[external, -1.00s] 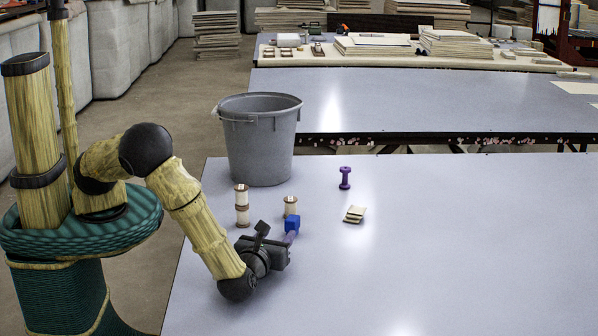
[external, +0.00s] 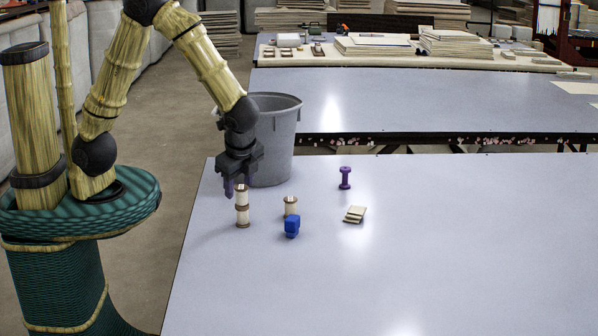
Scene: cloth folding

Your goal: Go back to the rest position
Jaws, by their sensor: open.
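My gripper (external: 232,190) is open and empty. It points down above the near left part of the table, in front of the grey bucket and just behind or beside the stacked spools (external: 242,206). I cannot tell whether it touches the spools. The arm is raised and bent, with its elbow at the top edge of the view.
A blue object (external: 292,227) stands beside a single spool (external: 290,207). The grey bucket (external: 278,150) stands at the table's back left. The table's right side (external: 480,240) is clear.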

